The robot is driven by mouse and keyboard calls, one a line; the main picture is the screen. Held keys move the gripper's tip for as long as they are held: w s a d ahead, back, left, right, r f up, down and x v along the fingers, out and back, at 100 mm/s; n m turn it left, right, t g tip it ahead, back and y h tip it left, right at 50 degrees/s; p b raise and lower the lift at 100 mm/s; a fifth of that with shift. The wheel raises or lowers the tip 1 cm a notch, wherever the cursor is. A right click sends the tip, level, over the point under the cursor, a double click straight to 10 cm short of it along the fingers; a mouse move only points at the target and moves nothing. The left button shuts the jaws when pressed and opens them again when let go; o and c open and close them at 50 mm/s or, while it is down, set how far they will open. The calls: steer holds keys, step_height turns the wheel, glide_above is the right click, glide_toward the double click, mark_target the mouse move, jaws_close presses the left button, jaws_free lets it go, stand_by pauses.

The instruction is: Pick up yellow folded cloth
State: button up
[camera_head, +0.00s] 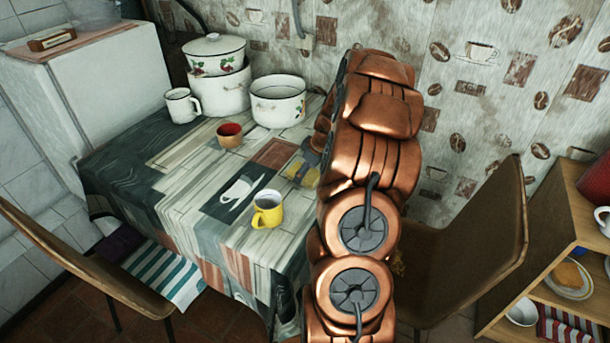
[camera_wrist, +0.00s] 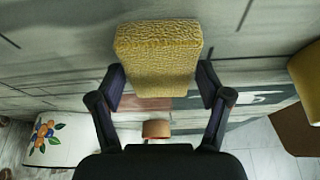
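The yellow folded cloth (camera_wrist: 158,45) is a thick, textured block in the wrist view, between the two fingers of my gripper (camera_wrist: 162,78). The fingers stand wide apart, one close against each side of the cloth. I cannot tell whether they press on it or only straddle it. In the head view the cloth (camera_head: 297,174) is at the right side of the table, partly hidden by my gripper (camera_head: 309,160) and arm. Whether it rests on the table or is slightly raised is not clear.
A yellow mug (camera_head: 268,210) stands in front of the cloth, and a brown cup (camera_head: 230,136) to its left. White enamel pots (camera_head: 279,103) and a white mug (camera_head: 182,106) stand at the back of the table. Chairs (camera_head: 470,260) flank the table (camera_head: 215,215).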

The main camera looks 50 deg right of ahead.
steer(key=c, duration=0.6)
steer(key=shift+r, duration=0.15)
steer(key=shift+c, duration=0.2)
steer(key=shift+r+p, duration=0.2)
steer(key=shift+p, duration=0.45)
steer(key=shift+r, duration=0.3)
step_height(320, 180, up, 9)
steer(key=b, duration=0.2)
